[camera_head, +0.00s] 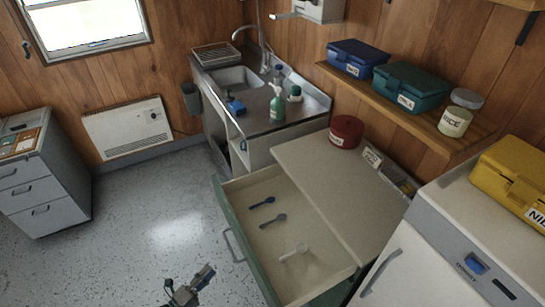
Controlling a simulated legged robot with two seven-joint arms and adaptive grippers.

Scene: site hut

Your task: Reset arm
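My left gripper (188,284) shows at the bottom edge, left of the open drawer and above the speckled floor. Its two fingers look spread, with nothing between them. My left arm is mostly out of the picture. My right gripper is not in view.
A white appliance (415,270) stands at the right. The floor (150,225) left of the drawer is clear.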

